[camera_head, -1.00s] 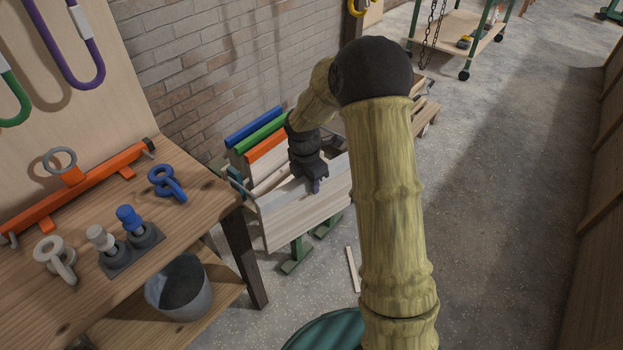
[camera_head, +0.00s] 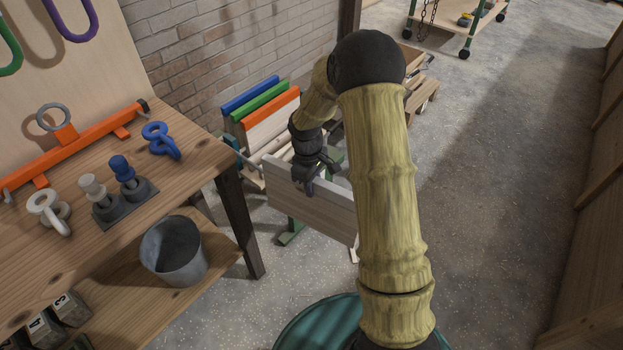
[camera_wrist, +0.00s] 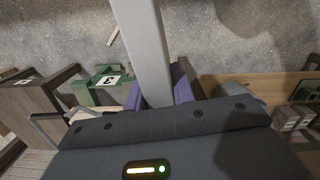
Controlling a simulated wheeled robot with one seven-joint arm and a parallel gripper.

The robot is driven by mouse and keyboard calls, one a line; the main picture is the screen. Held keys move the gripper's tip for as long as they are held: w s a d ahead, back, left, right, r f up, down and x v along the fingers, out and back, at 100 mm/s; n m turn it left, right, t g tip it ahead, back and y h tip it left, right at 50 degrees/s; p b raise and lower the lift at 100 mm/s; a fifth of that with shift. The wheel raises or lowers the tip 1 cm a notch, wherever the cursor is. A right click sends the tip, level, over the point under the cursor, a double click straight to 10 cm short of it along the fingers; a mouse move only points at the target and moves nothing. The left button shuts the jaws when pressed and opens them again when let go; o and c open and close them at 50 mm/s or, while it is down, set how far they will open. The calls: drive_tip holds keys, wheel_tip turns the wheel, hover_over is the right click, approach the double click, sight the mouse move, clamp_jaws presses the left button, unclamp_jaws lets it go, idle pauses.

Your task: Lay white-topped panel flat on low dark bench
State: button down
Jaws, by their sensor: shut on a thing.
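The white-topped panel (camera_head: 325,212) is a pale wooden board, held on edge above the floor in front of the rack. My gripper (camera_head: 308,188) is shut on its top edge. In the wrist view, the panel's pale top edge (camera_wrist: 148,45) runs between my purple fingers (camera_wrist: 158,88). Part of the panel's right end is hidden behind my arm in the head view. I cannot clearly pick out the low dark bench in either view.
Panels with blue (camera_head: 250,96), green (camera_head: 260,103) and orange (camera_head: 271,108) tops stand in a rack by the brick wall. A wooden workbench (camera_head: 195,165) with a grey bucket (camera_head: 174,250) on its lower shelf is at left. Open concrete floor (camera_head: 490,180) lies right.

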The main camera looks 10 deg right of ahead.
sight(313, 203)
drive_tip(key=f+m+b, duration=0.1)
drive_tip(key=f+m, duration=0.1)
drive_tip(key=s+f+m+b, duration=0.1)
drive_tip(key=f+m, duration=0.1)
drive_tip(key=m, duration=0.1)
drive_tip(key=f+m+b, duration=0.1)
drive_tip(key=f+m, duration=0.1)
drive_tip(key=m, duration=0.1)
drive_tip(key=shift+s+d+g+y, duration=0.15)
drive_tip(key=shift+s+g+y, duration=0.15)
drive_tip(key=shift+y, duration=0.1)
drive_tip(key=shift+a+f+m, duration=0.15)
drive_tip(key=shift+a+m, duration=0.2)
drive_tip(key=shift+m, duration=0.15)
drive_tip(key=shift+d, duration=0.15)
